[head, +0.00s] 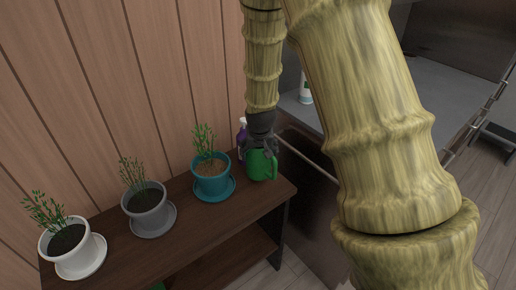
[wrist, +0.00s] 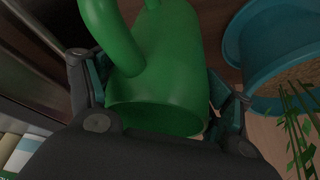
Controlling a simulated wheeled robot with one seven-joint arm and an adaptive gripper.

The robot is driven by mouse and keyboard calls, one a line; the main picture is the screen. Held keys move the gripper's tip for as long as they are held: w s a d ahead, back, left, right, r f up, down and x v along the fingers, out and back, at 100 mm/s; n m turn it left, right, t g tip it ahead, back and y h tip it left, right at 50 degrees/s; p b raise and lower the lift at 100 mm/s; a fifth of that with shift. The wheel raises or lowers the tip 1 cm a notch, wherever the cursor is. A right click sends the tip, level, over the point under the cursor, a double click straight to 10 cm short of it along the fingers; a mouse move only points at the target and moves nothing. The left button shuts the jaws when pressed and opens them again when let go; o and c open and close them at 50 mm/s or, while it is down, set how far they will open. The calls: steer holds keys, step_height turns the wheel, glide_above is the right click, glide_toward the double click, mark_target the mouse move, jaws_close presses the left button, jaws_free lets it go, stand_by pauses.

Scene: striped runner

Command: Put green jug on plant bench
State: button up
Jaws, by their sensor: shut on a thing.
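The green jug (head: 260,166) is at the right end of the dark wooden plant bench (head: 248,208). In the head view it is upright and appears to be at the bench top; I cannot tell whether its base touches the wood. My gripper (head: 262,145) comes down on it from above. In the wrist view the gripper (wrist: 160,112) has a finger on each side of the green jug (wrist: 165,60), shut on its body. The jug's handle and open rim show there; its base is hidden.
A teal pot (head: 211,178) with a plant stands just left of the jug. A grey pot (head: 146,203) and a white pot (head: 72,246) stand farther left. A purple bottle (head: 241,138) is close behind the jug. A grey counter (head: 370,95) lies to the right.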

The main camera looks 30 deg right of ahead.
steer(key=w, duration=0.1)
steer(key=w+d+f+p, duration=0.1)
steer(key=shift+w+d, duration=0.3)
steer(key=shift+w, duration=0.1)
steer(key=shift+f, duration=0.25)
steer(key=shift+f, duration=0.6)
steer(key=o, duration=1.5)
steer(key=shift+r, duration=0.1)
